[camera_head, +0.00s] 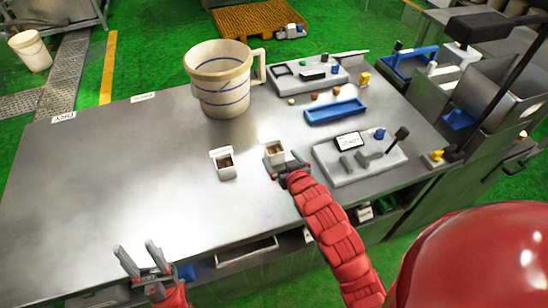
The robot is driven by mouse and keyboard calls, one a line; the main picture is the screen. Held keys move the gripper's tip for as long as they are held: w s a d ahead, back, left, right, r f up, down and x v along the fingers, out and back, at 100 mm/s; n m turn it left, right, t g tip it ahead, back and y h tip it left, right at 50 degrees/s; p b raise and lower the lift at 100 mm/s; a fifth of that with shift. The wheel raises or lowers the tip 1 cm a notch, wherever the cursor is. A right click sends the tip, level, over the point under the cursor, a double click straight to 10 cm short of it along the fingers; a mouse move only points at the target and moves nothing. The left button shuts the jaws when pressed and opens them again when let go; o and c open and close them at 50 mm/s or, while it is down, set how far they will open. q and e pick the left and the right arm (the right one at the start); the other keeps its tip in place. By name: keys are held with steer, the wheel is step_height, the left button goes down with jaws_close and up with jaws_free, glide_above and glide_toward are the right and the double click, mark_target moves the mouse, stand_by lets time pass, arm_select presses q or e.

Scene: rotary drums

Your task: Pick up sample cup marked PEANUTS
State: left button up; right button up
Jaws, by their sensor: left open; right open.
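Two small white sample cups with brown contents stand on the steel table (130,170). One cup (226,173) is near the table's middle; the other cup (273,149) is to its right. Any marking on them is too small to read, so I cannot tell which is PEANUTS. My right gripper (283,161) is open at the right cup, its fingers close to the cup's near side; I cannot tell whether they touch it. My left gripper (137,248) is open and empty at the table's front left edge.
A large cream jug (220,85) with blue lines stands behind the cups. A blue tray (335,111), a scale-like device (358,160) and another device (310,73) are on the right. Steel machinery (470,90) stands at far right. The table's left half is clear.

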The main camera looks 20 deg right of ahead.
mark_target(272, 146)
steer(key=shift+x, duration=0.95)
steer(key=shift+p+x, duration=1.4)
steer(key=shift+x, duration=0.95)
steer(key=shift+w+d+f, duration=0.1)
steer(key=shift+w+f, duration=0.1)
steer(key=shift+w, duration=0.1)
steer(key=c, duration=1.5)
